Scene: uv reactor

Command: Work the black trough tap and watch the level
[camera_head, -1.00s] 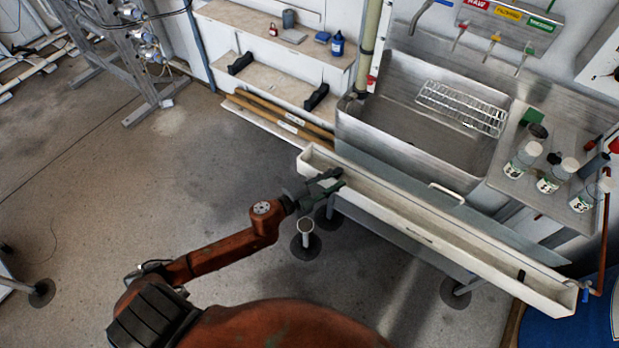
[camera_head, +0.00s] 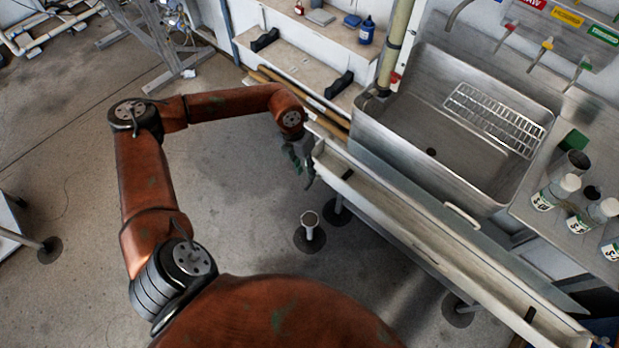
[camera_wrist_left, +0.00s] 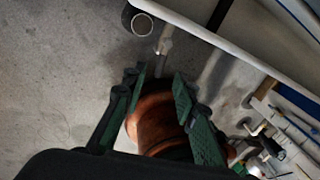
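The long white trough (camera_head: 425,245) runs diagonally along the front of the steel sink in the head view. Its rim also crosses the top of the left wrist view (camera_wrist_left: 215,40). A small black piece (camera_head: 347,174) sits inside the trough near its left end; I cannot tell whether it is the tap. No water level is clearly visible. My left gripper (camera_head: 302,168) is beside the trough's left end, pointing down. In the wrist view its two green-black fingers (camera_wrist_left: 153,88) are apart, with nothing held between them. My right gripper is not in view.
A steel sink (camera_head: 400,135) with a wire rack (camera_head: 495,118) stands behind the trough. White-capped bottles (camera_head: 555,192) stand at right. An upright open pipe (camera_head: 309,222) rises from the floor below my gripper.

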